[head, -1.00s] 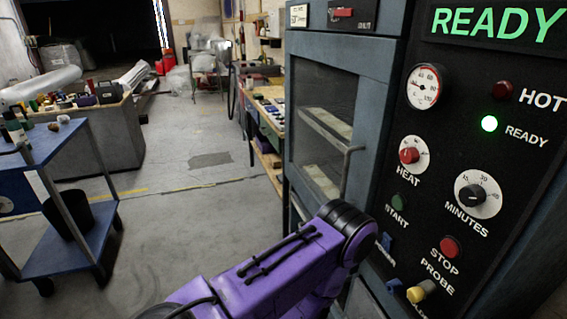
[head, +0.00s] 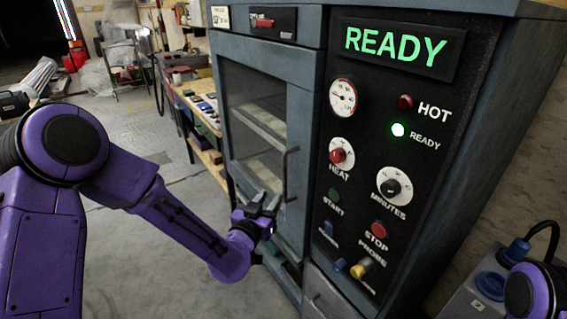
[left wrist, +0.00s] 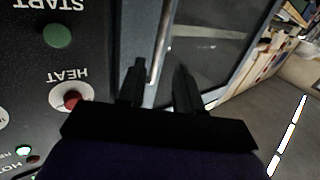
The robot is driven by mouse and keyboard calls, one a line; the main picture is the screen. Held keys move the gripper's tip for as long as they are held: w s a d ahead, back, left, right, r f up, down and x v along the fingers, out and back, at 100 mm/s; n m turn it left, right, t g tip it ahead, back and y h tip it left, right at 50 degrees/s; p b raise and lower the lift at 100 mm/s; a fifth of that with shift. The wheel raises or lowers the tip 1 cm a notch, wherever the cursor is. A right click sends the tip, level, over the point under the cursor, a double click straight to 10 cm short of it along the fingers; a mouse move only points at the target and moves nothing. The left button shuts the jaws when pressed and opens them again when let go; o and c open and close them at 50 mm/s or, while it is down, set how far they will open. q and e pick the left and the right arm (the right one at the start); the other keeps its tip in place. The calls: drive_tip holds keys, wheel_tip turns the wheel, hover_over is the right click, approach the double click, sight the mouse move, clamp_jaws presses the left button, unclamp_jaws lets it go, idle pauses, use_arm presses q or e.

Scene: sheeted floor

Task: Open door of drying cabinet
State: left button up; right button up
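The drying cabinet (head: 480,150) is blue-grey, with a black control panel on its right side. Its windowed door (head: 300,105) looks shut, with a vertical metal bar handle (head: 288,172) on the door's right side. My left gripper (head: 265,202) is in front of the door near the handle's lower end. In the left wrist view its two dark fingers (left wrist: 160,82) are apart, and the handle (left wrist: 157,62) shows in the gap between them. I cannot tell whether they touch it. Part of my right arm is at the lower right; its gripper is out of view.
The panel has a lit green READY sign (head: 395,48), knobs and buttons right of the handle. A workbench (head: 200,110) with small items stands left of the cabinet. A grey box (head: 475,295) stands at the lower right. Open floor lies left of the cabinet.

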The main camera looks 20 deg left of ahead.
sight(284, 174)
use_arm(q)
drive_tip(key=w+p, duration=0.1)
drive_tip(key=w, duration=0.2)
drive_tip(key=w+r, duration=0.1)
drive_tip(key=w, duration=0.3)
drive_tip(key=w+p, duration=0.1)
drive_tip(key=w, duration=0.2)
drive_tip(key=shift+w+d+r+p, duration=0.15)
drive_tip(key=shift+d+r+p, duration=0.15)
drive_tip(key=shift+d+r, duration=0.1)
drive_tip(key=shift+w+f, duration=0.1)
drive_tip(key=shift+w, duration=0.3)
clamp_jaws()
